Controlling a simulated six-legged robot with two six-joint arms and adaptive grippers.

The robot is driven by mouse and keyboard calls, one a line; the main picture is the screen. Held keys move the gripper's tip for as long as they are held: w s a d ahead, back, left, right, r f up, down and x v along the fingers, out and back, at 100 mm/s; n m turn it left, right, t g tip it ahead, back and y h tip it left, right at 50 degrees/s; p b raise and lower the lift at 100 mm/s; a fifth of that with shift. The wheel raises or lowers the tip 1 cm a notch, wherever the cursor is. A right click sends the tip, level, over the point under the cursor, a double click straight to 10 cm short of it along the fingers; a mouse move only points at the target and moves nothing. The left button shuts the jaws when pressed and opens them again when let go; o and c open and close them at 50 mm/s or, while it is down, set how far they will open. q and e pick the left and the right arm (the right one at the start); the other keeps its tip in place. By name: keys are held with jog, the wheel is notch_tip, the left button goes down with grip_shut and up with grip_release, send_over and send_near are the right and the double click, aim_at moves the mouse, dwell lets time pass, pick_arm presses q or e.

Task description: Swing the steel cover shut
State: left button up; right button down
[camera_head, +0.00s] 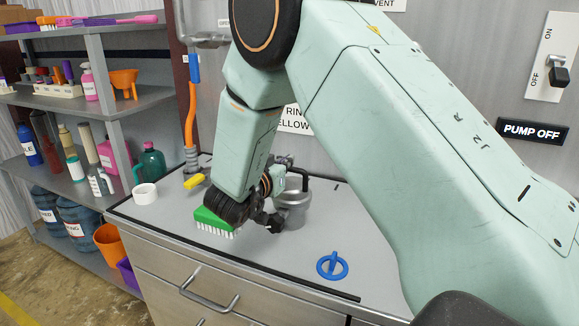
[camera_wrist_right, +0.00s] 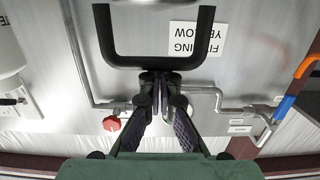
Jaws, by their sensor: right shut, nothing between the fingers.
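A steel cylindrical vessel (camera_head: 293,212) stands on the counter, partly hidden behind my right gripper (camera_head: 273,221). I cannot tell which part of it is the cover. In the head view, my right gripper is low over the counter, just left of the vessel. In the wrist view, the fingers of my right gripper (camera_wrist_right: 160,82) are together with nothing between them. A dark U-shaped bar (camera_wrist_right: 155,62) is right in front of the fingertips; I cannot tell whether they touch it. My left gripper is not in view.
A green brush (camera_head: 214,222) lies left of my gripper. A blue ring-shaped item (camera_head: 332,265) lies on the counter (camera_head: 180,222) at front right. Loaded shelves (camera_head: 140,98) stand further left.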

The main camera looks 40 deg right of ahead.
aim_at(285, 192)
jog(key=f+b, duration=0.1)
jog(key=s+a+f+h, duration=0.1)
jog(key=f+t+h+b, duration=0.1)
jog(key=f, duration=0.1)
jog(key=shift+s+a+b, duration=0.15)
jog(key=shift+s+b, duration=0.1)
jog(key=shift+b, duration=0.1)
jog(key=shift+s+a+f+b, duration=0.45)
jog(key=shift+s+a+b, duration=0.1)
jog(key=shift+a, duration=0.25)
jog(key=shift+w+f, duration=0.55)
jog(key=shift+f, duration=0.25)
jog(key=shift+s+a, duration=0.15)
jog(key=shift+s, duration=0.3)
jog(key=shift+w, duration=0.1)
